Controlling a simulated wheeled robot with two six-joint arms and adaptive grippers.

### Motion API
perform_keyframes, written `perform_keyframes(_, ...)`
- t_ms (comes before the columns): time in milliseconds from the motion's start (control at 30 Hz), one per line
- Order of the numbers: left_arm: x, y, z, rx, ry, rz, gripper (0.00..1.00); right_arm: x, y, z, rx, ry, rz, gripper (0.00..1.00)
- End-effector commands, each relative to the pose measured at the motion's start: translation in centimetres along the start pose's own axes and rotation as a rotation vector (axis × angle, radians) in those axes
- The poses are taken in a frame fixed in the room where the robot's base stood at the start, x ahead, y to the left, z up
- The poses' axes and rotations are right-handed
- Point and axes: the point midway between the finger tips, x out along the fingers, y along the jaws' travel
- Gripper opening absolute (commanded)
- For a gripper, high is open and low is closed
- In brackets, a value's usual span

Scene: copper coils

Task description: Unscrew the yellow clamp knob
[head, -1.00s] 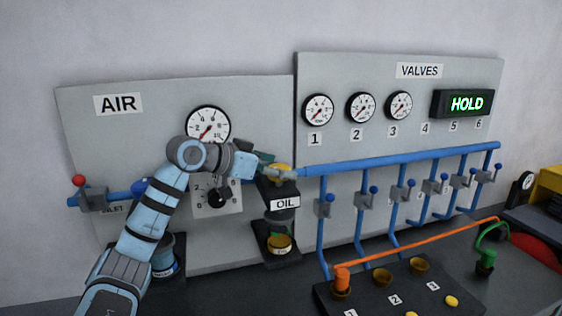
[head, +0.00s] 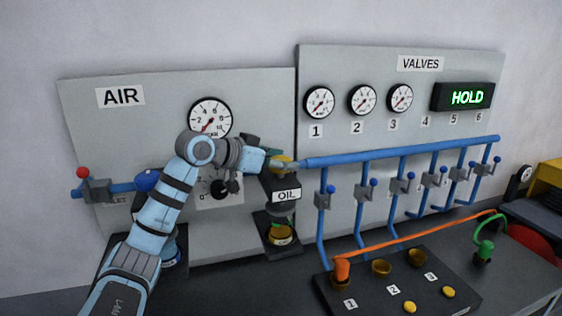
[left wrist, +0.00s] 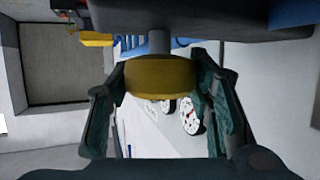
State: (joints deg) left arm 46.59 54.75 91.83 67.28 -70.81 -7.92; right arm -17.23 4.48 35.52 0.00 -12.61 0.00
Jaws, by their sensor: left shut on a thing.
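The yellow clamp knob (head: 281,161) sits above the black body labelled OIL (head: 285,186) on the air panel. It shows large in the left wrist view (left wrist: 160,76), with a grey stem on it. My left gripper (head: 279,160) reaches in from the left and is shut on the yellow knob. In the left wrist view its two green-padded fingers (left wrist: 160,80) lie on either side of the knob. The fingers partly cover the knob in the head view. My right gripper is not in view.
A blue pipe (head: 400,151) runs right from near the knob, with several valves below it. A black dial (head: 219,187) and a gauge (head: 210,118) are close to my left arm. A cup with a yellow band (head: 281,235) stands below the knob. A black block (head: 365,304) lies in front.

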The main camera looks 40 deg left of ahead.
Motion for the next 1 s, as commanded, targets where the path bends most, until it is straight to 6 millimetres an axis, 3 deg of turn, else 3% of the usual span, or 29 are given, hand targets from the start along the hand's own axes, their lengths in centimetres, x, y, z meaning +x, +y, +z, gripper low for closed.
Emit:
perform_keyframes(267, -0.2, 0.1, -0.4, -0.046, -0.002, -0.119, 0.19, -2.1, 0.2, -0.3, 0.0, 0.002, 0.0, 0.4)
perform_keyframes(700, -0.1, 0.3, -0.6, -0.207, -0.003, -0.477, 0.19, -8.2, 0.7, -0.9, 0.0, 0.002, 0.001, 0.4)
perform_keyframes(1000, 0.1, 0.3, -0.2, -0.317, -0.003, -0.74, 0.19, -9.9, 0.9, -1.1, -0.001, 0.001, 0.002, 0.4)
